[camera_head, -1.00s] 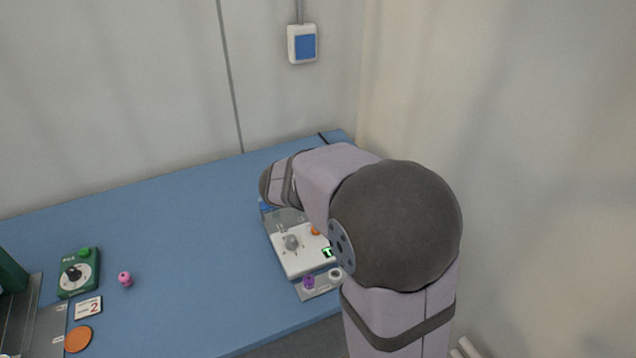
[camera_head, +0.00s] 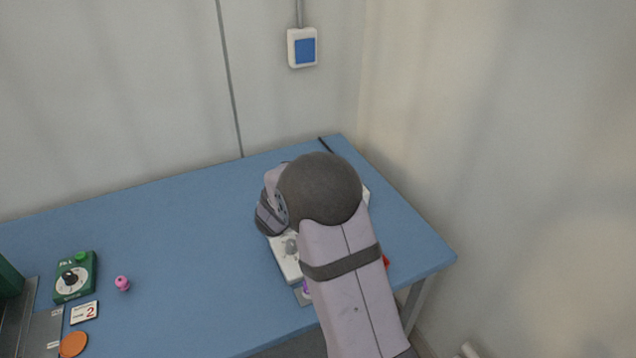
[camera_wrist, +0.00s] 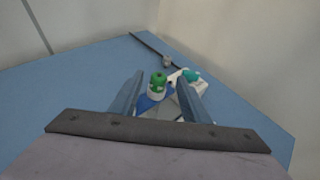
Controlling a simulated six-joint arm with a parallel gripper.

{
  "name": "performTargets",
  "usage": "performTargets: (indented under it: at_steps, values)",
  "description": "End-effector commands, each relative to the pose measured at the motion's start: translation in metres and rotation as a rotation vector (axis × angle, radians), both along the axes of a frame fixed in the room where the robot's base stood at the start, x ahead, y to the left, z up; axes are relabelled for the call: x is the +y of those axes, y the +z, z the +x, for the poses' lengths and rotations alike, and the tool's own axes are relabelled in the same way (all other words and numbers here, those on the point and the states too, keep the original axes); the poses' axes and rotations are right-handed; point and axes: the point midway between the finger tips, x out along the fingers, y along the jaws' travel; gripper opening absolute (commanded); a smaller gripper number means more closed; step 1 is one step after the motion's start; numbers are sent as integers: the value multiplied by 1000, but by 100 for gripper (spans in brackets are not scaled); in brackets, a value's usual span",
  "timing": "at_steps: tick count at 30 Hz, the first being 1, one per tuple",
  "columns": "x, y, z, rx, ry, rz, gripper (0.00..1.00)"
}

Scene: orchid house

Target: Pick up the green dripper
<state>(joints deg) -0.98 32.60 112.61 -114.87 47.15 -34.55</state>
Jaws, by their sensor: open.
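A small green dripper (camera_wrist: 158,78) shows in the wrist view, with a whitish lower part beneath it. My gripper (camera_wrist: 160,84) is open, with one finger on each side of the dripper as seen from the wrist. I cannot tell how far the dripper is beyond the fingertips, and no contact shows. In the head view my arm hides the dripper and the gripper.
A teal item (camera_wrist: 191,75) sits on a white object (camera_wrist: 202,88) just right of the dripper. A dark cable (camera_wrist: 150,43) lies behind. At left are a green timer (camera_head: 75,278), pink knob (camera_head: 122,283) and orange disc (camera_head: 73,344). The middle blue tabletop (camera_head: 185,250) is clear.

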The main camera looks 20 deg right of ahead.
Motion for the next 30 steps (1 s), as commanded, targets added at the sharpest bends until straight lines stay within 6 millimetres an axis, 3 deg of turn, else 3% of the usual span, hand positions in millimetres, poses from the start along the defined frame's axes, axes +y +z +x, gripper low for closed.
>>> performTargets:
  at_steps: [13, 30]
  values:
    - [-13, -6, 13, 0, -1, 1, 42]
    - [-42, -23, 45, -1, -2, 1, 42]
